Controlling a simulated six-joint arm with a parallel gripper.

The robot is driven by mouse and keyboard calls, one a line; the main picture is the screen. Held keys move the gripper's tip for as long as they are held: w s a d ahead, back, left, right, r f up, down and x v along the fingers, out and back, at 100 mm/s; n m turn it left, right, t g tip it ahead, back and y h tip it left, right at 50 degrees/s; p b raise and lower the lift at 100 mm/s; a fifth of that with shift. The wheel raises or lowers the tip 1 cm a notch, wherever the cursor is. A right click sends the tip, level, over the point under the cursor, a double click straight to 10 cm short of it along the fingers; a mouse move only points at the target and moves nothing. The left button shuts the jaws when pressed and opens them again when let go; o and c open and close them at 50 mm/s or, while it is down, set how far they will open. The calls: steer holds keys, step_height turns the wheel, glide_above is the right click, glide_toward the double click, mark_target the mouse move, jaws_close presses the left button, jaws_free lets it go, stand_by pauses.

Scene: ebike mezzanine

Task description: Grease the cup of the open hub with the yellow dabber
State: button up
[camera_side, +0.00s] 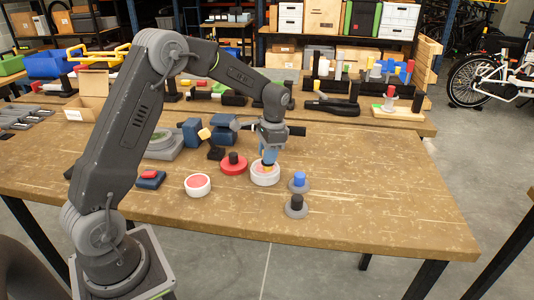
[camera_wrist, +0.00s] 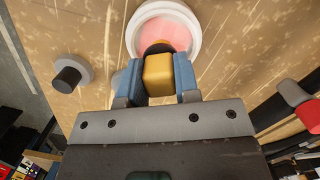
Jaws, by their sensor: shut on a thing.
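My gripper (camera_wrist: 158,85) has blue fingers and is shut on the yellow dabber (camera_wrist: 158,75), seen as a yellow block between them in the wrist view. A dark part of the dabber shows beyond it, over the pink grease in a round white tub (camera_wrist: 194,20). In the side view my gripper (camera_side: 268,160) points down at this white tub (camera_side: 265,179). I cannot tell whether the dabber touches the grease.
A second white tub with a pink top (camera_side: 197,188) and a red tub with a black knob (camera_side: 233,166) stand nearby. A blue-knobbed piece (camera_side: 299,180) and a black-knobbed piece (camera_side: 296,204) are at the right. Blue blocks (camera_side: 224,134) stand behind. The table's right front is clear.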

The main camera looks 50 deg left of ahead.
steer(key=shift+s+a, duration=0.3)
steer(key=shift+s+a, duration=0.3)
steer(key=shift+w+d, duration=0.35)
steer(key=shift+w+a, duration=0.1)
steer(key=shift+a, duration=0.05)
steer(key=shift+w+a, duration=0.25)
stand_by(0.3)
steer(key=shift+s+d, duration=0.1)
steer(key=shift+d, duration=0.05)
